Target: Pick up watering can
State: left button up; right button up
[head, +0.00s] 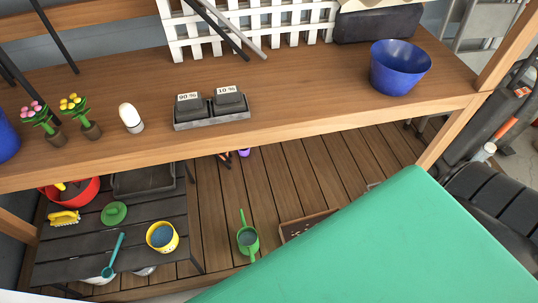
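A small green watering can (248,241) stands on the slatted wooden floor below the workbench, near the bottom middle of the head view. Its round opening faces up, and a thin green spout or handle sticks up from it. I cannot tell which that thin part is. Nothing touches the can that I can see. Neither of my grippers shows in the head view.
The wooden workbench (300,118) overhangs the floor, holding a blue bowl (400,68) and two black containers. Left of the can, a low dark table (75,240) bears a yellow bucket (163,238). A large green surface (400,245) covers the lower right.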

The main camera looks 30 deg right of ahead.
aim_at(248, 240)
jog(key=k+l+z, duration=0.1)
jog(key=k+l, duration=0.65)
jog(key=k+z, duration=0.1)
jog(key=z, duration=0.75)
jog(key=i+l+u, duration=0.55)
jog(key=l, duration=0.15)
jog(key=i+l+u, duration=0.4)
jog(key=l+u, duration=0.15)
jog(key=l, duration=0.3)
